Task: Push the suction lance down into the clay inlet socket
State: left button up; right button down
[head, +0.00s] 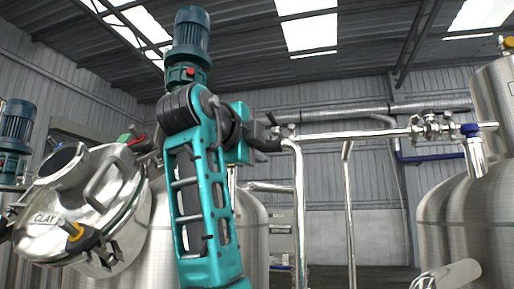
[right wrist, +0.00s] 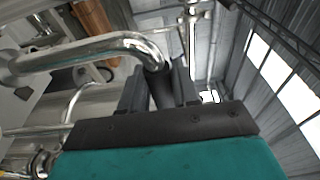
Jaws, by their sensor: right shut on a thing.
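My right gripper (head: 268,146) is at the end of the teal arm in the middle of the head view. In the right wrist view its dark fingers (right wrist: 162,92) are shut on the dark end of a bent, shiny steel pipe, which looks like the suction lance (right wrist: 95,47). In the head view the lance (head: 299,215) bends beside the gripper and runs down out of the picture; its lower end is hidden. I cannot tell which opening is the clay inlet socket. My left gripper is not in view.
A steel tank (head: 253,235) stands behind my arm, and another (head: 455,225) stands at the right. A horizontal steel pipe (head: 355,135) with fittings crosses behind the gripper. A blue motor (head: 15,125) is at the left edge.

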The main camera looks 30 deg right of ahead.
notch_tip(320, 180, down, 6)
jog(key=b, duration=0.4)
jog(key=shift+r, duration=0.15)
dwell(0.5)
dwell(0.8)
jog(key=shift+s, duration=0.1)
dwell(1.2)
